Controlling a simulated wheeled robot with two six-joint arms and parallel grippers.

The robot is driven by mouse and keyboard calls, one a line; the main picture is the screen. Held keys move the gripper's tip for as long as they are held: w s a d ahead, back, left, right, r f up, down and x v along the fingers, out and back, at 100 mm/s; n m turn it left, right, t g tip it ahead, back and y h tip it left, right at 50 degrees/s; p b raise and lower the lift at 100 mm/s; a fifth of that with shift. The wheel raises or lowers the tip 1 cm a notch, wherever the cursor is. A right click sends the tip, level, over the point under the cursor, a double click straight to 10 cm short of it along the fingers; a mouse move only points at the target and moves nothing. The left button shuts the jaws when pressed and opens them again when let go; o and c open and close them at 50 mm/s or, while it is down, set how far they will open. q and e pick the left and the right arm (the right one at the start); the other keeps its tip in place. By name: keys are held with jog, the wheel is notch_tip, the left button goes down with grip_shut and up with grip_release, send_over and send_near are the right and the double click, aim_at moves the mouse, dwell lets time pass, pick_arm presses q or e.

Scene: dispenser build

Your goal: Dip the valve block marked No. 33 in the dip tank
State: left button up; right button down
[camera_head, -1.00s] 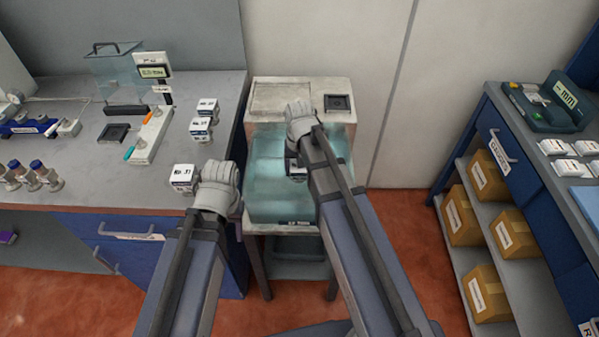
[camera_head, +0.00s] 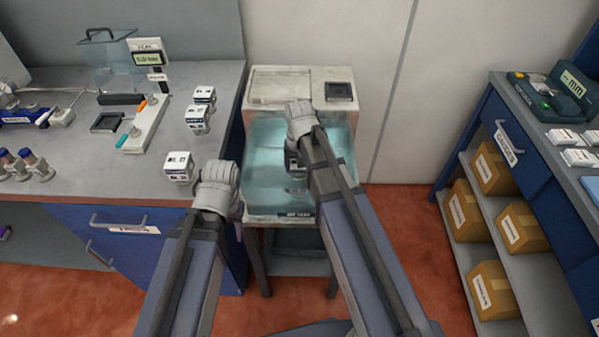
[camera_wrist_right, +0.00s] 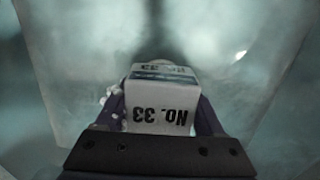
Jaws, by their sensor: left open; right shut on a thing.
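The valve block marked No. 33 (camera_wrist_right: 160,112) is a white block, its label upside down in the right wrist view. My right gripper (camera_wrist_right: 160,125) is shut on it, with a dark finger on each side. In the head view this gripper (camera_head: 296,150) is over the dip tank (camera_head: 262,195), a pale teal clear-walled tank, and the block (camera_head: 293,165) shows only partly beneath it, inside the tank's outline. Murky teal surrounds the block in the wrist view; how deep it sits is unclear. My left gripper (camera_head: 218,175) is open by the counter's right edge; its fingertips are mostly hidden.
Several other white blocks stand on the left counter, one (camera_head: 179,166) close to my left gripper and others (camera_head: 198,118) further back. A balance-like display (camera_head: 147,58) and small bottles (camera_head: 30,163) are there too. A blue bench (camera_head: 545,175) with boxes stands right, beyond open floor.

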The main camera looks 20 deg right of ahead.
pick_arm(q)
jog(key=shift+f+b, duration=0.55)
pick_arm(e)
jog(key=shift+f, duration=0.55)
grip_release()
pick_arm(q)
jog(key=shift+r, duration=0.15)
pick_arm(e)
jog(key=shift+r, duration=0.2)
